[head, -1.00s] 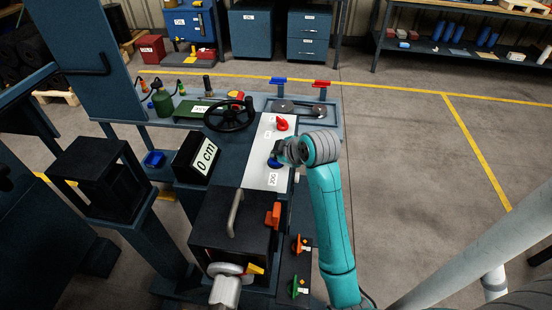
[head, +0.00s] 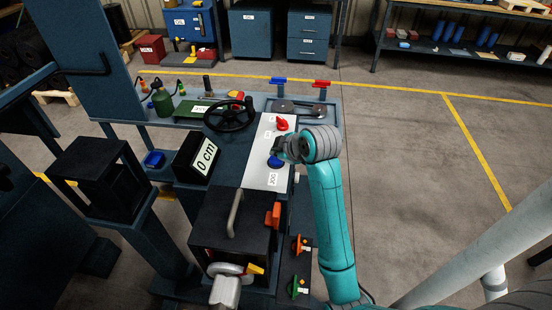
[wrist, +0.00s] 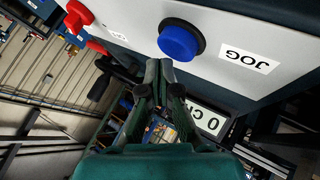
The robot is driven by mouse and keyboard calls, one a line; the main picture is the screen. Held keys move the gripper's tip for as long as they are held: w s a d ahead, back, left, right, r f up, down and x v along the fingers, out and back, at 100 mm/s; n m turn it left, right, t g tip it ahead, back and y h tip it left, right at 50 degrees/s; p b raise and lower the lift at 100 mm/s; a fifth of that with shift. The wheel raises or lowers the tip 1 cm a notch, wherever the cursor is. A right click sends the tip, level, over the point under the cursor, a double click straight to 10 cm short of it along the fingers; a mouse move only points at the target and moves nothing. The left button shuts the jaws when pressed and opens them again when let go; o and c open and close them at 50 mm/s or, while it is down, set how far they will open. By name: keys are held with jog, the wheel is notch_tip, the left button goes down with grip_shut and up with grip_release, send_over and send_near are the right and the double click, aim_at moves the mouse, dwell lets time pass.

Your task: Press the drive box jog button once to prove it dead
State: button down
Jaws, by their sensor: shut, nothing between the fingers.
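The jog button is a round blue push button (wrist: 179,42) in a dark collar on a pale panel (wrist: 240,20), with a JOG label (wrist: 246,60) beside it in the wrist view. In the head view the blue button (head: 275,162) shows on the drive box top, partly covered by my gripper. My gripper (wrist: 159,66) is shut and empty, its fingertips close beside the button in the wrist view. In the head view my gripper (head: 281,148) is over the panel at the button's upper edge. I cannot tell whether the tips touch it.
A red switch (head: 282,124) sits farther up the panel. A black handwheel (head: 230,115) and a "0 cm" display (head: 205,156) stand to the left. A dark box with a grey handle (head: 235,212) is nearer.

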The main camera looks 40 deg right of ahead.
jog(key=shift+r, duration=0.2)
jog(key=shift+r, duration=2.45)
